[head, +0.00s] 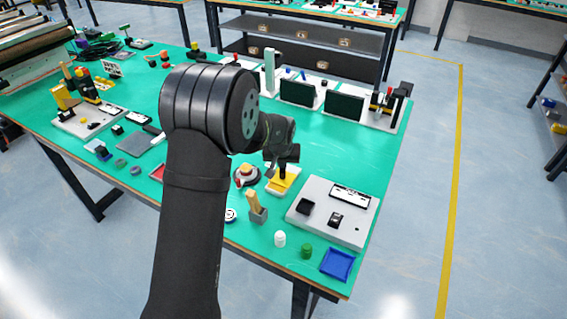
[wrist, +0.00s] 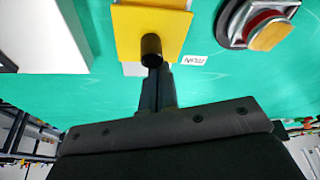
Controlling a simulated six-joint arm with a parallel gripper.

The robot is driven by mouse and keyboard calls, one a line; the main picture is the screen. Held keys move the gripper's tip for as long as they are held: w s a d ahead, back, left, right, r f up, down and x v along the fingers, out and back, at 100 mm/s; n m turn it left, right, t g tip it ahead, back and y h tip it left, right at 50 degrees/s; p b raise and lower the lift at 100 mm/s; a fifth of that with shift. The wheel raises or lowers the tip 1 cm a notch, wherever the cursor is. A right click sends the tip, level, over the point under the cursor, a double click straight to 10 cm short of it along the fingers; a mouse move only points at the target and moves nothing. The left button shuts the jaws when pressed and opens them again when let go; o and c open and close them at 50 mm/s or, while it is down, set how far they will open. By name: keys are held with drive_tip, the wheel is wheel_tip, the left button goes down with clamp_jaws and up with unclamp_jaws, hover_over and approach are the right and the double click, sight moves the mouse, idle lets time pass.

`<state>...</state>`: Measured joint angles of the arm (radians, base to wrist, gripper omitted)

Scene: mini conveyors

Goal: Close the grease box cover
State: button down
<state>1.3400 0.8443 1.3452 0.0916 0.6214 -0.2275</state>
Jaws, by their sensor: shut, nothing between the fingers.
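The grease box (head: 272,190) is a small pale box with yellow on top, near the middle of the green table. Its yellow cover (wrist: 135,32) fills the top middle of the wrist view and also shows in the head view (head: 286,181). A short black cylinder (wrist: 151,46) stands over the yellow cover's near edge; I cannot tell whether it is fixed to it. My gripper (wrist: 157,85) is shut and empty, right at the cylinder on the box's near side in the wrist view. Contact is unclear, and the cover's exact angle is hard to tell.
A round device with a red ring (wrist: 266,28) sits right of the box in the wrist view. A grey-white panel (head: 325,222) lies right of it in the head view. A small holder (head: 258,213), white bottle (head: 280,239) and blue tray (head: 337,264) are nearer.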

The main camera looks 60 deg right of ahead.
drive_tip(key=shift+d, duration=0.15)
drive_tip(key=shift+w+d, duration=0.15)
drive_tip(key=shift+d, duration=0.15)
drive_tip(key=d, duration=0.2)
drive_tip(key=w+d, duration=0.1)
drive_tip(key=shift+w+r, duration=0.1)
drive_tip(key=shift+r, duration=0.2)
drive_tip(key=v, duration=1)
drive_tip(key=x, duration=1)
drive_tip(key=shift+a+f, duration=0.2)
drive_tip(key=shift+f, duration=0.05)
drive_tip(key=shift+s+a, duration=0.25)
drive_tip(key=shift+a, duration=0.35)
drive_tip(key=shift+s+a, duration=0.25)
drive_tip(key=shift+a, duration=0.35)
drive_tip(key=shift+s+a, duration=0.25)
drive_tip(key=shift+a, duration=0.35)
drive_tip(key=shift+a, duration=0.1)
